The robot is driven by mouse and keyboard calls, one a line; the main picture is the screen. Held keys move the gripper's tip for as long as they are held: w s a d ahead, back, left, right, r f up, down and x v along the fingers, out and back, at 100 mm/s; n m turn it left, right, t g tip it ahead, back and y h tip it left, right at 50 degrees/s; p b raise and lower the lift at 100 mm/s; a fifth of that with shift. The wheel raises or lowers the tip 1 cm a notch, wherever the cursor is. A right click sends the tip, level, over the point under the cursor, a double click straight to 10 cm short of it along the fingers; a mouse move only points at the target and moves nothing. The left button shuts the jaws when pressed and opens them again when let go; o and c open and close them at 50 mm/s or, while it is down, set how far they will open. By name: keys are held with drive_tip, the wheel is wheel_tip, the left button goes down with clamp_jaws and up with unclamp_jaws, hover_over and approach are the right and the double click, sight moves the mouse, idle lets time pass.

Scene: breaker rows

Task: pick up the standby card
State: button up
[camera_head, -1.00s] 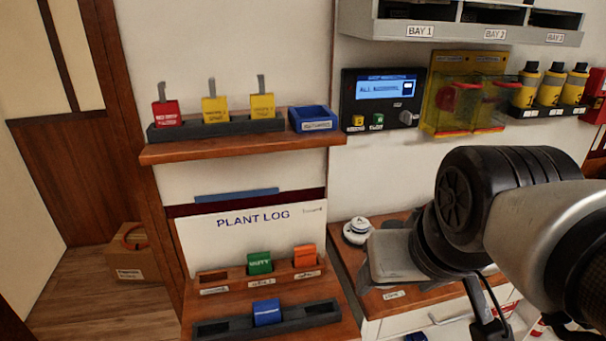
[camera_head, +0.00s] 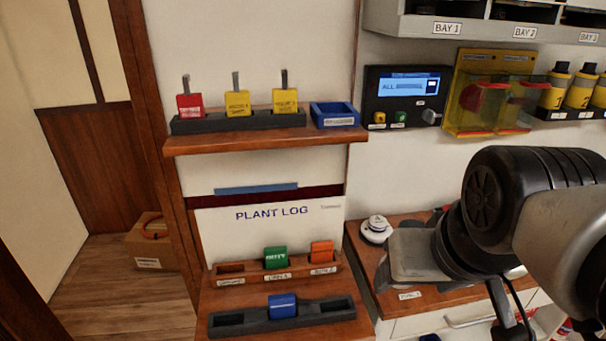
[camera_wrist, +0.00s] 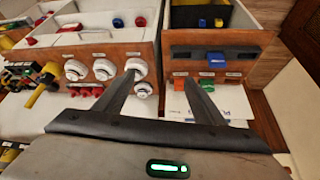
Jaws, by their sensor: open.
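In the head view a blue card (camera_head: 282,306) stands in a dark slotted rack (camera_head: 229,320) on the low ledge. Behind it a green card (camera_head: 276,257) and an orange card (camera_head: 322,251) stand in a wooden rack (camera_head: 305,269). The lettering is too small to tell which is the standby card. The wrist view also shows the blue card (camera_wrist: 217,60), green card (camera_wrist: 205,86) and orange card (camera_wrist: 178,84). My gripper (camera_wrist: 160,78) is open and empty, apart from all the cards. In the head view its fingers cannot be made out.
A shelf (camera_head: 265,141) above holds red and yellow tags and a blue tray (camera_head: 334,115). A white round knob (camera_head: 376,229) sits on the wooden bench right of the racks. A cardboard box (camera_head: 150,245) stands on the floor at left.

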drive_tip(key=shift+o, duration=0.4)
drive_tip(key=n+g+p, duration=0.1)
drive_tip(key=n+p, duration=0.1)
drive_tip(key=p, duration=0.9)
hover_over(282, 300)
drive_tip(key=s+d, duration=0.2)
drive_tip(key=s, duration=0.3)
wheel_tip(282, 300, down, 7)
drive_tip(key=shift+y, duration=0.5)
drive_tip(key=b+x, duration=0.2)
drive_tip(key=x, duration=0.2)
drive_tip(key=b+x, duration=0.2)
drive_tip(key=x, duration=0.2)
drive_tip(key=b+x, duration=0.2)
drive_tip(key=x, duration=0.2)
drive_tip(key=shift+s+a+f, duration=0.1)
drive_tip(key=shift+s+a, duration=0.25)
drive_tip(key=shift+s, duration=0.1)
drive_tip(key=shift+b+x, duration=1.35)
drive_tip(key=shift+x, duration=1.55)
drive_tip(key=shift+s, duration=0.1)
